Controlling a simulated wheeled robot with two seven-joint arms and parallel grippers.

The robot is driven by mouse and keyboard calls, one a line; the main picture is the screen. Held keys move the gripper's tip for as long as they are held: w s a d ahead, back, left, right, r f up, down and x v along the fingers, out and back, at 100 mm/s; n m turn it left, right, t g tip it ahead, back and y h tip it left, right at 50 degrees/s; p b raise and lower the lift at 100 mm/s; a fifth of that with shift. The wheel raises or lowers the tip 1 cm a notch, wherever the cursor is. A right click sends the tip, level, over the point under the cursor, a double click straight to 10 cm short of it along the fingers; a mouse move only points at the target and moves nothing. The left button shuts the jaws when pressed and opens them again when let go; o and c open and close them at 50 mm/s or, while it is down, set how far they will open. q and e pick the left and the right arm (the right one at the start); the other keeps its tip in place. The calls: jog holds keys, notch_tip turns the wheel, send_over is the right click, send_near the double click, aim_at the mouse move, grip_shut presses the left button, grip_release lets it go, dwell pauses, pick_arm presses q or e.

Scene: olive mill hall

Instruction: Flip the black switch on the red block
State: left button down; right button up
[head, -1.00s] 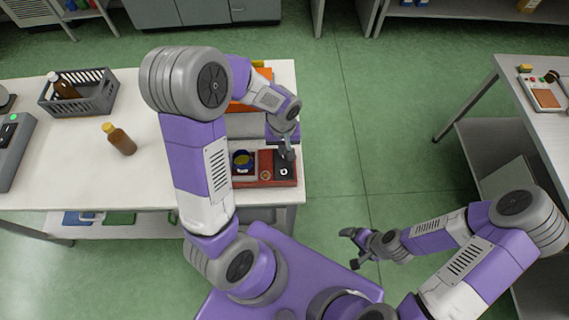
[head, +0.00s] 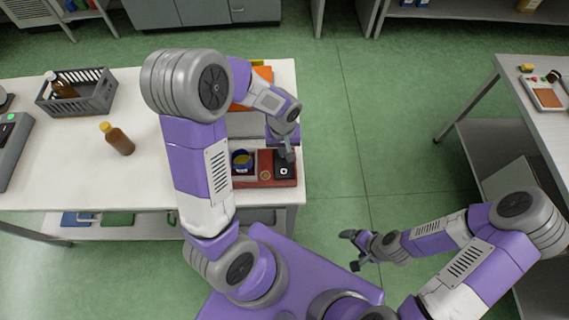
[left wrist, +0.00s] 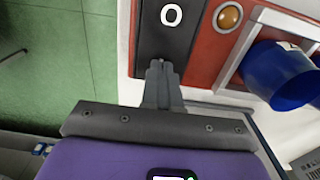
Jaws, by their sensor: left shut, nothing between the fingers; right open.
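The red block (head: 265,180) lies near the right edge of the white table. It also shows in the left wrist view (left wrist: 208,55). On its right side is the black switch (head: 284,172), with a white O mark at one end in the left wrist view (left wrist: 172,38). My left gripper (head: 289,157) is shut and empty, its fingertips (left wrist: 160,65) over the end of the switch away from the O. They hide that end, and I cannot tell whether they touch it. My right gripper (head: 353,250) is open and empty over the floor, far from the block.
A round brass button (left wrist: 230,16) and a blue cup (left wrist: 280,75) in a pale square frame are beside the switch. Another table (head: 510,70) is at the right, with green floor between.

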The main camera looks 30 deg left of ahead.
pick_arm(q)
notch_tip(320, 180, up, 7)
jog(key=p, duration=0.5)
dwell(0.4)
jog(key=shift+f, duration=0.1)
dwell(0.4)
